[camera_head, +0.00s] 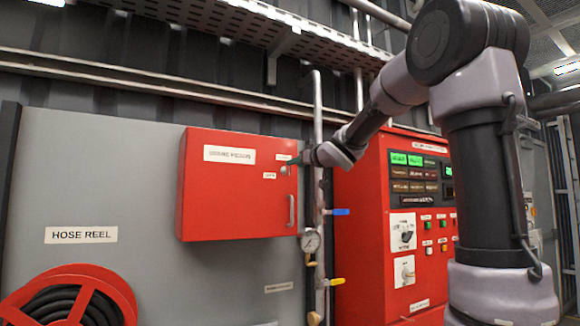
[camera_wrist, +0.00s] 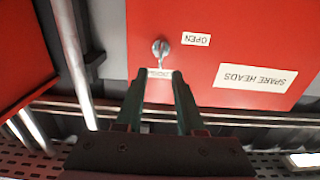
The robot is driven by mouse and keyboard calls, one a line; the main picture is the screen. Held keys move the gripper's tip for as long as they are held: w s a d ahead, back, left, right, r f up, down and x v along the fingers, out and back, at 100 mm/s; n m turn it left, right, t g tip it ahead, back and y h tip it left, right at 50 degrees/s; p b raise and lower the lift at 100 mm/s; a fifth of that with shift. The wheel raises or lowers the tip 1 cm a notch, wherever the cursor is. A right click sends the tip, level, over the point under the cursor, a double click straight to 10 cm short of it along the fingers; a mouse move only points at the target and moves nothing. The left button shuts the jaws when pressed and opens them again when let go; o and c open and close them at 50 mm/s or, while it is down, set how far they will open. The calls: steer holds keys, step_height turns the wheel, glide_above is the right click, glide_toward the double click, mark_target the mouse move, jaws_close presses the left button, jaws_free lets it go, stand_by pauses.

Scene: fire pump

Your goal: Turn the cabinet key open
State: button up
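The red cabinet (camera_head: 228,200) is on the grey wall in the head view, its door shut. Its key (camera_head: 284,170) sits in a round lock near the door's upper right corner. In the wrist view, which is turned upside down, the key (camera_wrist: 160,47) shows as a small metal piece in the lock. An "OPEN" label (camera_wrist: 196,39) is beside it, and another label (camera_wrist: 160,73) shows partly between my fingertips. My gripper (camera_wrist: 157,78) is open and empty, its two green fingers short of the key in the picture. In the head view my gripper (camera_head: 297,160) is close to the door.
A vertical pipe (camera_head: 318,110) with a gauge (camera_head: 310,241) and a blue lever (camera_head: 341,212) stands right of the cabinet. A red control panel (camera_head: 360,220) is beyond it. A hose reel (camera_head: 70,296) is at lower left. A door handle (camera_head: 292,210) is below the lock.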

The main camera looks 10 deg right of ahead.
mark_target(289, 171)
steer(key=shift+x, duration=2.35)
jaws_close()
